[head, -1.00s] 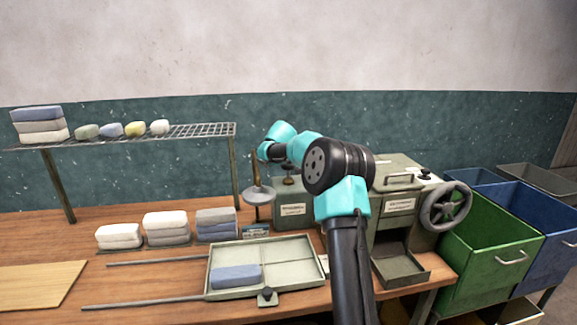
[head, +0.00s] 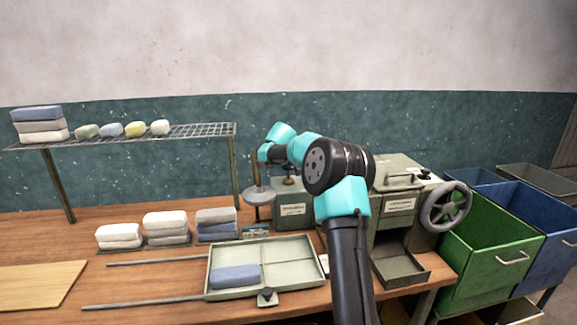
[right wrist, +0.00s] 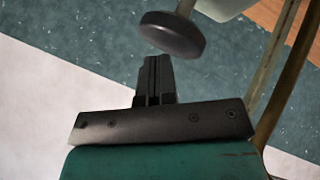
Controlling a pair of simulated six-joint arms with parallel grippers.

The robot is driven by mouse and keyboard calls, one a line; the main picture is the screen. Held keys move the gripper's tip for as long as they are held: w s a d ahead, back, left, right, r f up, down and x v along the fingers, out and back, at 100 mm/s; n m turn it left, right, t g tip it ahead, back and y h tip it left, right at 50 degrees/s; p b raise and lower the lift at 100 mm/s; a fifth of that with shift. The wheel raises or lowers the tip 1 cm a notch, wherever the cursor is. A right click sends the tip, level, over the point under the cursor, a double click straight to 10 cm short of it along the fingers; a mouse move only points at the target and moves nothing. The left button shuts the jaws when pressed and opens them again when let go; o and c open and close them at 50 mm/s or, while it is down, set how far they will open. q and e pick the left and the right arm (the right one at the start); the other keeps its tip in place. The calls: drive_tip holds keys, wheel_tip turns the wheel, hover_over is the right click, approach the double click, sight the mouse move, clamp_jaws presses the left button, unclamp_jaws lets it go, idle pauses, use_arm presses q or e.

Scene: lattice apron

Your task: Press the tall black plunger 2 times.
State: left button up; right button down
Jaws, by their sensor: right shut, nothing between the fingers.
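The tall black plunger (right wrist: 172,33) shows in the right wrist view as a round dark cap on a pale stem, just past my fingertips. In the head view it is largely hidden by my right arm, above the left grey-green box (head: 293,208). My right gripper (right wrist: 152,62) is shut and empty, with a small apparent gap to the cap; I cannot tell whether they touch. In the head view that gripper (head: 264,153) is small and partly hidden behind the wrist. My left gripper is out of view.
A dish on a brass post (head: 259,195) stands left of the box. The right box has a small black knob (head: 424,174) and a handwheel (head: 446,207). A divided tray (head: 290,249), folded cloth stacks (head: 167,228) and a wire shelf (head: 200,131) occupy the left. Green (head: 500,255) and blue bins stand right.

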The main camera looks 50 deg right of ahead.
drive_tip(key=shift+f, duration=1.5)
idle(1.4)
drive_tip(key=shift+r, duration=2.15)
drive_tip(key=shift+r, duration=2.5)
